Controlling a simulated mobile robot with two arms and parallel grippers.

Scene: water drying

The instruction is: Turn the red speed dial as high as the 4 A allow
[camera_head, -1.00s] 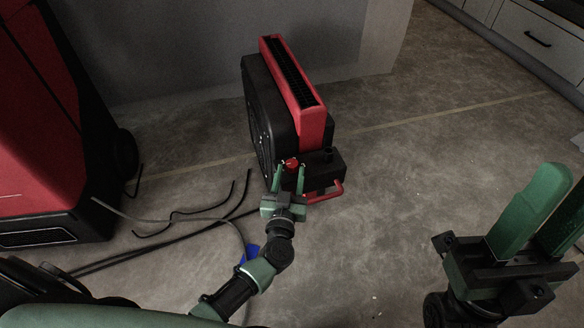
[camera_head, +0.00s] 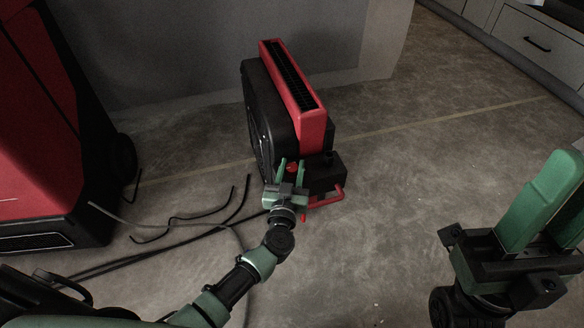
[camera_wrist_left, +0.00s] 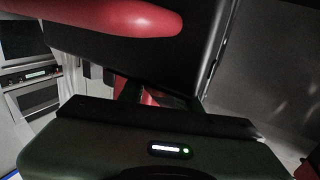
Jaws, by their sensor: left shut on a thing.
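The red speed dial (camera_head: 292,168) sits on the black control box (camera_head: 325,177) at the near end of a red and black machine (camera_head: 311,128). My left gripper (camera_head: 291,164) is shut on the dial, with one green finger on each side of it. The fingers hide part of the dial, and its markings and any current reading are too small to see. In the left wrist view a small red part (camera_wrist_left: 149,98) shows by a green finger, mostly hidden. My right gripper (camera_head: 562,190) is open and empty at the right, away from the machine.
A red handle bar (camera_head: 328,199) juts out beside the control box; a large red shape (camera_wrist_left: 120,17) crosses the top of the wrist view. Dark cables (camera_head: 190,215) lie on the floor at left near a big red machine (camera_head: 45,140). Floor at right is clear.

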